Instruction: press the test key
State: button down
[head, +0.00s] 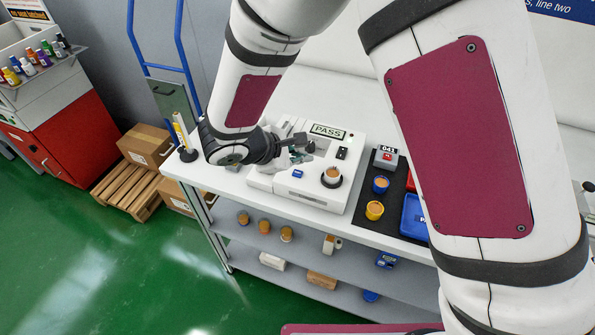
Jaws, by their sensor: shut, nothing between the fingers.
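A white tester machine (318,192) stands on the white bench top. Its display (327,131) reads PASS. A small blue key (297,173) sits on the machine's front left part; any label on it is too small to read. A round piece with a tan top (332,174) sits in a black ring on the machine's right part. A black switch-like part (341,153) is behind it. My gripper (305,147) is shut and empty, over the machine's left half, behind the blue key. Whether its fingertips touch anything is unclear.
A grey box (385,156) with a red button and a 041 sign stands right of the machine. A yellow-and-white upright stick (181,132) stands at the bench's left end. My arm hides the right side.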

aim_at(299, 174)
jog(key=shift+r+p, duration=0.55)
jog(key=shift+r, duration=1)
jog(key=s+d+r+m+g, duration=0.2)
jog(key=s+d+r+m, duration=0.25)
jog(key=d+r, duration=0.35)
jog(key=s+d+r+m+g, duration=0.1)
jog(key=s+d+r+m, duration=0.35)
jog(key=d+r, duration=0.3)
jog(key=s+d+r+m+y, duration=0.2)
jog(key=s+r+m+y, duration=0.1)
jog(key=s, duration=0.4)
jog(key=s+d+r+m+t+y, duration=0.1)
jog(key=s+d+r+m+y, duration=0.1)
jog(key=s+m, duration=0.4)
jog(key=shift+s+r+t+y, duration=0.3)
jog(key=shift+s+r+y, duration=0.4)
jog(key=shift+s+r, duration=0.15)
